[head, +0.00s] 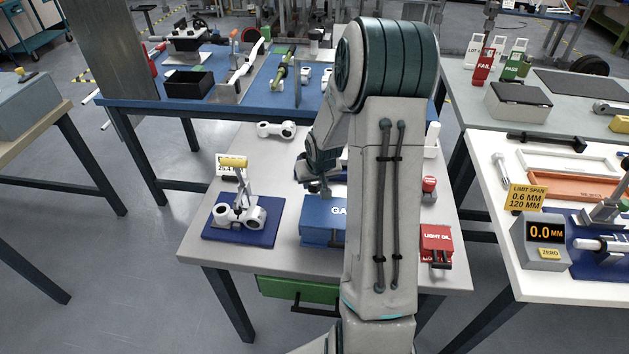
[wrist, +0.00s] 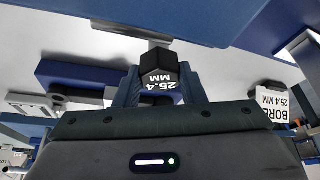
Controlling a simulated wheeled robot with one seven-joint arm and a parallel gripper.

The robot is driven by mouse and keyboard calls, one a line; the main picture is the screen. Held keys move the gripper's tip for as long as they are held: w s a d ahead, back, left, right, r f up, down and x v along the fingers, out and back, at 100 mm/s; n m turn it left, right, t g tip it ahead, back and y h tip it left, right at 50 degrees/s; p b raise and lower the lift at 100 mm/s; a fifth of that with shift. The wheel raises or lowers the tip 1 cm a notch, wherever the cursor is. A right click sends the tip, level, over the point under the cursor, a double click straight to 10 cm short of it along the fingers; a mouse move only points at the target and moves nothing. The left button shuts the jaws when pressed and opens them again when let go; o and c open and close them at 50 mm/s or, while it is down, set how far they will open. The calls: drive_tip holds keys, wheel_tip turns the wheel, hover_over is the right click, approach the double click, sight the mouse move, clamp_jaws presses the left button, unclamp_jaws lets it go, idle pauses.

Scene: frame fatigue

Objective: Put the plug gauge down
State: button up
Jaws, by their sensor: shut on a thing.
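The plug gauge (wrist: 160,78) shows in the wrist view as a black handle marked 25.4 MM, with a grey part at its far end. My gripper (wrist: 158,92) is shut on this handle, one blue-grey finger on either side. In the head view my gripper (head: 320,188) is over the grey table, just above and behind a blue box (head: 318,232) with a partly hidden label beginning GA. The gauge is hard to make out there, and my arm hides part of the box and table.
On the grey table (head: 290,263), a white link (head: 241,216) is held on a blue fixture (head: 270,232) at left. Another white link (head: 277,130) lies at the back. A red LIGHT OIL box (head: 436,241) is at right. Bare tabletop lies left of my gripper.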

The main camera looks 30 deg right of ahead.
drive_tip(key=o, duration=1.1)
drive_tip(key=shift+f, duration=0.1)
drive_tip(key=shift+r, duration=0.4)
drive_tip(key=d+v, duration=0.1)
drive_tip(key=v, duration=1)
drive_tip(key=s+a+r, duration=0.3)
drive_tip(key=s+a, duration=0.2)
drive_tip(key=s, duration=0.2)
drive_tip(key=s+a+r+n+g, duration=0.1)
drive_tip(key=s+a+r, duration=0.2)
drive_tip(key=s+a, duration=0.2)
drive_tip(key=s+a+r+n+p, duration=0.1)
drive_tip(key=s+a+r, duration=0.2)
drive_tip(key=s+a, duration=0.3)
drive_tip(key=shift+s+r+y, duration=0.2)
drive_tip(key=shift+s+y, duration=0.2)
drive_tip(key=shift+s, duration=1.1)
